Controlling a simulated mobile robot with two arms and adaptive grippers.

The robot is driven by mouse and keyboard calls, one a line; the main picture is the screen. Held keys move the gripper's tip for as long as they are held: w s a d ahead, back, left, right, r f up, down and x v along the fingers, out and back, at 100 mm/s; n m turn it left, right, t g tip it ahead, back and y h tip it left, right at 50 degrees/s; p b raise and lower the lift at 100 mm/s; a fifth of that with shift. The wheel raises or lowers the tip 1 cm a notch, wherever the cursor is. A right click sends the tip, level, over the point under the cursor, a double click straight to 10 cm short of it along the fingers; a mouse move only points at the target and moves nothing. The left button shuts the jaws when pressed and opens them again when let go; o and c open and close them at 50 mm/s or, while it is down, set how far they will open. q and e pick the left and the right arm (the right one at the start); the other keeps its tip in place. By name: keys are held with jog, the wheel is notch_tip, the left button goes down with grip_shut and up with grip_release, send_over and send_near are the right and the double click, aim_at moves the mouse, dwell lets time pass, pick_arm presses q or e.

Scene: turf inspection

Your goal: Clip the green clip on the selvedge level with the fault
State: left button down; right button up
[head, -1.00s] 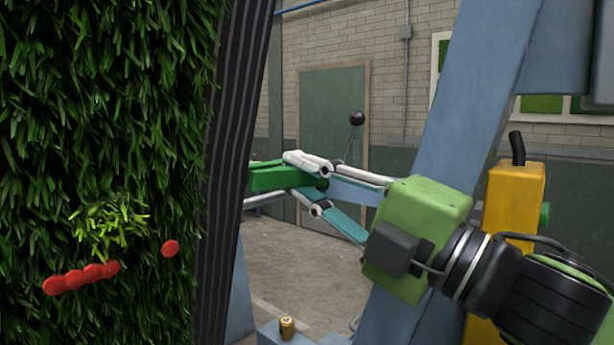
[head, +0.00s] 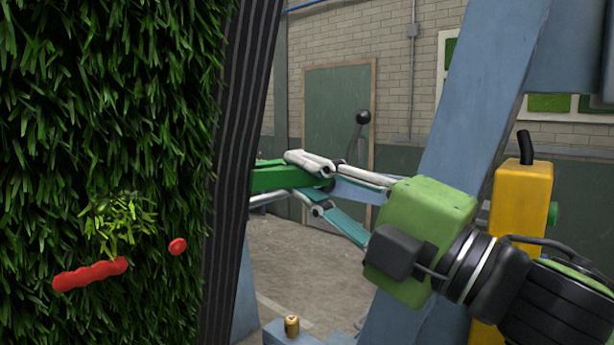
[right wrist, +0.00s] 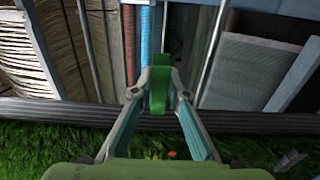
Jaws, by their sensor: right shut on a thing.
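The green clip (head: 280,178) is held between the fingers of my right gripper (head: 312,180), which is shut on it. In the head view its left end meets the outer edge of the dark striped selvedge (head: 238,150); I cannot tell whether it grips the edge. The right wrist view also shows the clip (right wrist: 159,88) in the fingers, beside the selvedge band (right wrist: 250,121). The fault (head: 118,222) is a pale yellow-green patch in the turf, lower in the picture than the clip. My left gripper is not in view.
Red marks (head: 90,274) and a single red dot (head: 178,246) lie on the turf (head: 110,100) near the fault. A blue frame post (head: 470,130) and a yellow box (head: 520,205) stand at the right. A black-knobbed lever (head: 362,118) is behind the gripper.

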jog(key=shift+s+a, duration=0.15)
jog(key=shift+s+a, duration=0.2)
jog(key=shift+s, duration=0.1)
jog(key=shift+s+a, duration=0.55)
jog(key=shift+s, duration=0.15)
dwell(0.7)
dwell(1.0)
jog(key=o, duration=0.7)
jog(key=shift+o, duration=1.3)
jog(key=shift+s+d, duration=0.1)
jog(key=shift+d, duration=0.05)
